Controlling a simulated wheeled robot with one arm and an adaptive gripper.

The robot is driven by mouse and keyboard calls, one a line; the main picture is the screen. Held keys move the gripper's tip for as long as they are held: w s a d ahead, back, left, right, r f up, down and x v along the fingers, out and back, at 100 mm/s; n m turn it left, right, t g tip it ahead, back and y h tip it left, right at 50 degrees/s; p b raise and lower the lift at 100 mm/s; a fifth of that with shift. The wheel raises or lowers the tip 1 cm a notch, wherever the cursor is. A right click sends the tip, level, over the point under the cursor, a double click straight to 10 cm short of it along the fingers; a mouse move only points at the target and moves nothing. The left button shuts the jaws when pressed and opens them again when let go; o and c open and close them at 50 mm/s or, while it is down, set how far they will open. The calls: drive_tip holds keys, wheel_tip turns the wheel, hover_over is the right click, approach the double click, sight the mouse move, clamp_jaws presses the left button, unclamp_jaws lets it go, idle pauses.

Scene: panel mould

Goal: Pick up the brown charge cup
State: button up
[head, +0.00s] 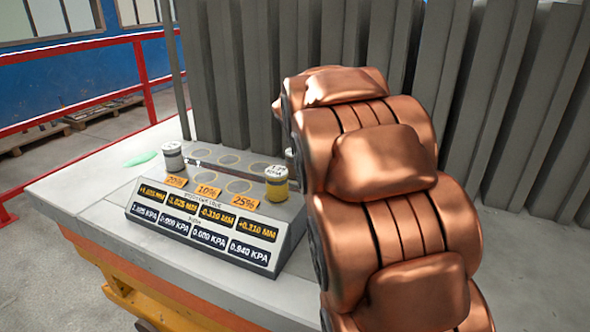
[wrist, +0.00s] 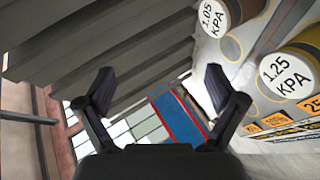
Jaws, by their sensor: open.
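A yellow-brown cup (head: 277,190) with a pale labelled top stands at the right of the sloped display stand in the head view. In the wrist view, a brownish-gold cup (wrist: 306,50) marked 1.25 KPA shows at the right edge; it looks like the same cup. In the head view my gripper is hidden behind my copper-coloured arm.
A grey cup (head: 173,160) stands at the stand's left. A cup marked 1.05 KPA (wrist: 213,14) shows in the wrist view. The display stand (head: 290,232) sits on a pale slab (head: 75,188). Upright grey panels (head: 235,75) rise close behind.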

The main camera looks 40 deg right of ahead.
drive_tip(key=w+d+r+n+t+y+b, duration=0.25)
drive_tip(key=w+d+n+t, duration=0.25)
drive_tip(key=w+n, duration=0.25)
drive_tip(key=w+d+r+n+t+y+b, duration=0.2)
drive_tip(key=w+d+r+n+t+y, duration=0.25)
drive_tip(key=n, duration=0.45)
drive_tip(key=n+g+y+b, duration=0.4)
drive_tip(key=n+g+y, duration=0.3)
drive_tip(key=n+y, duration=1)
approach(295, 164)
drive_tip(key=w+r+n+h, duration=0.1)
drive_tip(key=r+n+h, duration=0.1)
drive_tip(key=r, duration=0.1)
drive_tip(key=w+r+n+h, duration=0.1)
drive_tip(key=r+n, duration=0.1)
drive_tip(key=shift+w+a+h, duration=0.2)
drive_tip(key=shift+w+h, duration=0.2)
drive_tip(key=shift+a+f+g+p, duration=0.1)
drive_tip(key=shift+a+g+p, duration=0.1)
drive_tip(key=shift+g+p, duration=0.1)
drive_tip(key=shift+w+d+p+x, duration=0.15)
drive_tip(key=shift+p+x, duration=0.3)
drive_tip(key=shift+x, duration=1.4)
drive_tip(key=shift+w+d+p+x, duration=0.1)
drive_tip(key=shift+p+x, duration=0.35)
drive_tip(key=shift+x, duration=1.4)
drive_tip(key=shift+f, duration=0.1)
drive_tip(key=shift+c, duration=0.4)
drive_tip(key=c, duration=1.5)
